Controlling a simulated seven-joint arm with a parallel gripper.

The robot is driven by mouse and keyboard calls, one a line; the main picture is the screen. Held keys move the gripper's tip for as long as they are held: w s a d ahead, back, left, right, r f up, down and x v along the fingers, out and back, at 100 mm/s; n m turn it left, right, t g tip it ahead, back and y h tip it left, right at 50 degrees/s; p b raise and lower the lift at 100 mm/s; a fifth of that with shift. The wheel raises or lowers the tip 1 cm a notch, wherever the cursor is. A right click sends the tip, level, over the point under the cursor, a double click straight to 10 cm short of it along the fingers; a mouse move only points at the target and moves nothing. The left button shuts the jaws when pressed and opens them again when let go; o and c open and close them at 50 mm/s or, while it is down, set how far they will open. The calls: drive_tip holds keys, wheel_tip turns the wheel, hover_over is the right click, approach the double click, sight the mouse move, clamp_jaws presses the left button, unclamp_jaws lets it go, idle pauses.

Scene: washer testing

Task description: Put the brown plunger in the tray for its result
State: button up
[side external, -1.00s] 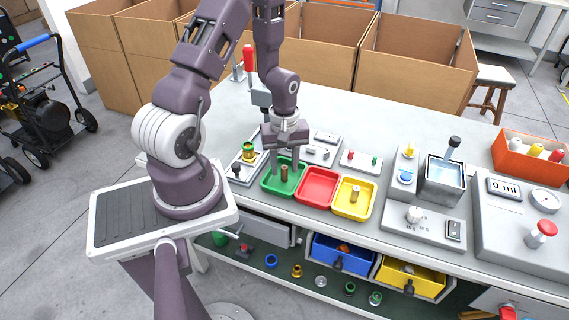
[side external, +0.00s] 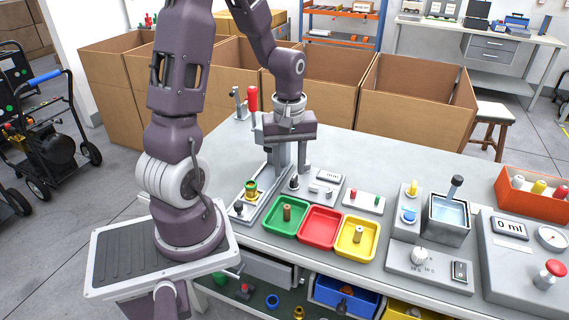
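A brown plunger (side external: 287,212) stands upright in the green tray (side external: 272,225). A tan plunger (side external: 357,235) stands in the yellow tray (side external: 345,248). The red tray (side external: 319,228) between them is empty. My gripper (side external: 294,168) is behind the green tray and above it, fingers pointing down and apart. I see nothing held between the fingers. A small dark-topped knob (side external: 294,182) shows just below the fingertips.
A test fixture with a brass-coloured cup (side external: 251,189) and a red-handled press (side external: 252,98) stand left of and behind the trays. A water tank (side external: 449,213), a gauge unit (side external: 510,228) and an orange bin (side external: 535,205) fill the right side.

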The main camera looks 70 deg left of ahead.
drive_tip(key=s+d+r+m+t+y, duration=0.1)
drive_tip(key=s+d+r+m+t, duration=0.15)
drive_tip(key=d+r+m, duration=0.7)
drive_tip(key=s+d+r+m+t+h, duration=0.1)
drive_tip(key=s+d+r+m+t, duration=0.2)
drive_tip(key=s+d+r+m, duration=0.2)
wheel_tip(320, 180, up, 2)
drive_tip(key=shift+s+d+r, duration=0.2)
drive_tip(key=shift+s+d, duration=0.75)
drive_tip(key=shift+s, duration=0.1)
drive_tip(key=shift+m, duration=0.25)
